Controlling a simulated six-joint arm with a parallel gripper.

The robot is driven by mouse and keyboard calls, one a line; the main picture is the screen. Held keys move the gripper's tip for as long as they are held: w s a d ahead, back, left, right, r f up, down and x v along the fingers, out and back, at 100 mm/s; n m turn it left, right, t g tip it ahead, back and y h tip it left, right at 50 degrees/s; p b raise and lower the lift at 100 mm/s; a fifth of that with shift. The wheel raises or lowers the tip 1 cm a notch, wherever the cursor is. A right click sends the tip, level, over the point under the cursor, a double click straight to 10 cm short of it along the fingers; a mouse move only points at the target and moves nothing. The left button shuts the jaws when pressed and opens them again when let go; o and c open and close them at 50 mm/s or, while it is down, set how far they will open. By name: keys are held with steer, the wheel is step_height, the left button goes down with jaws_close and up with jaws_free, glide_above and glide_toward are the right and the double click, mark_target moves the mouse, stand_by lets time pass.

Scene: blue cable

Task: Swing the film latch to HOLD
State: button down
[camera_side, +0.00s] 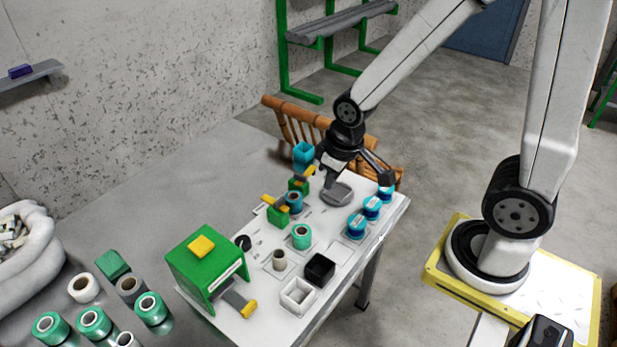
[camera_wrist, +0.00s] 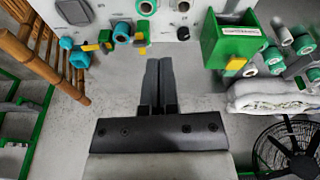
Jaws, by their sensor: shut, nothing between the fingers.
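Two small green blocks with yellow levers stand on the white table on either side of a teal film roll (camera_side: 294,201). In the side view, one yellow lever (camera_side: 269,200) is on the near-left block and the other (camera_side: 309,172) is on the far block, close to my gripper (camera_side: 327,183). I cannot tell which is the film latch, and no HOLD mark is readable. The levers also show in the wrist view, one at left (camera_wrist: 91,47) and one (camera_wrist: 142,50) just beyond my fingertips.
Teal-and-white rolls (camera_side: 371,208), a grey disc (camera_side: 337,193), a black tray (camera_side: 319,270) and a white tray (camera_side: 297,296) occupy the table. A teal cup (camera_side: 303,154) and bamboo chair (camera_side: 290,124) are behind.

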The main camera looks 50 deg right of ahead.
steer(key=w+a+f+n+g+h, duration=0.1)
steer(key=w+f+n, duration=0.3)
steer(key=w+n, duration=0.7)
steer(key=n+g+h, duration=0.1)
steer(key=n+h, duration=0.1)
steer(key=n, duration=0.3)
glide_toward(275, 207)
steer(key=w+a+r, duration=0.2)
steer(key=w+a, duration=0.1)
steer(key=a, duration=0.2)
steer(key=shift+w+d+f+n, duration=0.1)
steer(key=shift+w+f+n, duration=0.3)
steer(key=shift+w+f, duration=0.3)
steer(key=x, duration=1)
steer(key=shift+s, duration=0.25)
steer(key=shift+d, duration=1.95)
steer(key=shift+w, duration=0.1)
steer(key=shift+d+m+g, duration=0.1)
steer(key=shift+m+g, duration=0.2)
steer(key=shift+m, duration=0.3)
